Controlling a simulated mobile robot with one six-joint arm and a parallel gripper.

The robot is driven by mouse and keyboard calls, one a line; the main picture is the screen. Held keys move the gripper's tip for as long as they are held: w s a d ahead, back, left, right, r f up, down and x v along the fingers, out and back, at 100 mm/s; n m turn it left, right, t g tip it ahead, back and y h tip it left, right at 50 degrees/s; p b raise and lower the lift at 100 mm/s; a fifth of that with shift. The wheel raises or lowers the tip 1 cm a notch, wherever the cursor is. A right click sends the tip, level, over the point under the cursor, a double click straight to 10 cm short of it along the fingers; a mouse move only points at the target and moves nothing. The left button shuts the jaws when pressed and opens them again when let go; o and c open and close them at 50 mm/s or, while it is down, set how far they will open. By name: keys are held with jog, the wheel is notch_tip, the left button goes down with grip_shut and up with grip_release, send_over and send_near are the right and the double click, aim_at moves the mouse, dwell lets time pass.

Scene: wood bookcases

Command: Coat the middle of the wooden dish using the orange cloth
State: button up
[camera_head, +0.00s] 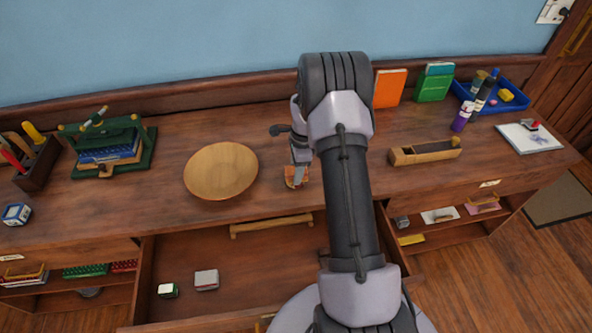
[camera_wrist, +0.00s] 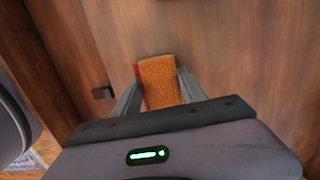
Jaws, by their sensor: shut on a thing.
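The wooden dish (camera_head: 221,171) is round, pale and shallow, and sits on the dark wood top left of my arm. It looks empty. My gripper (camera_head: 296,180) is to the right of the dish, low over the top near its front edge. In the wrist view, my gripper (camera_wrist: 158,88) is shut on the orange cloth (camera_wrist: 159,80), which sticks out between the fingers and has a dark red edge on its left. A bit of the cloth (camera_head: 294,174) shows in the head view. Whether the cloth touches the surface I cannot tell. The dish is not in the wrist view.
An open drawer (camera_head: 232,269) below holds two small boxes. A green rack with books (camera_head: 107,147) stands left. A wood plane (camera_head: 425,152), orange book (camera_head: 389,88) and blue tray (camera_head: 490,97) are right. The top between dish and gripper is clear.

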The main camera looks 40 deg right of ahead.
notch_tip(320, 180, up, 7)
jog(key=p, duration=0.4)
dwell(0.4)
jog(key=shift+f, duration=0.1)
dwell(0.4)
